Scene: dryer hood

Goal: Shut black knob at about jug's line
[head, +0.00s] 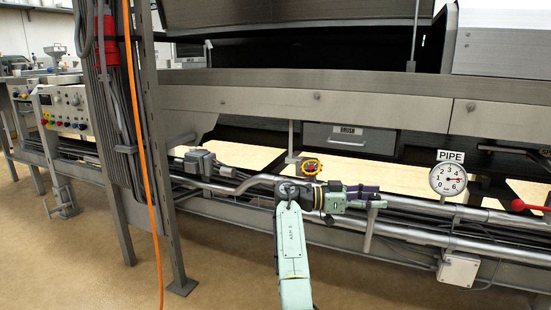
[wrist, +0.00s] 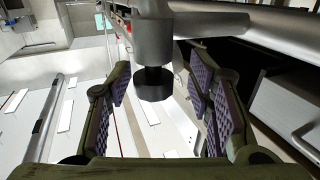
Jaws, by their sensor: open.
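The black knob (wrist: 154,86) hangs under a grey metal fitting on a pipe in the wrist view. My gripper (wrist: 158,82) is open, with a purple-padded finger on each side of the knob and visible gaps to both. Whether the knob is fully between the pads in depth, I cannot tell. In the head view my gripper (head: 376,199) points right in front of the pipes below the hood, and I cannot make out the knob there. I cannot identify a jug for certain in either view.
A round PIPE gauge (head: 447,179) and a red-ended lever (head: 519,205) are to the right. A drawer (head: 348,138) hangs above the pipes (head: 412,235). An orange cable (head: 143,140) runs down at left.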

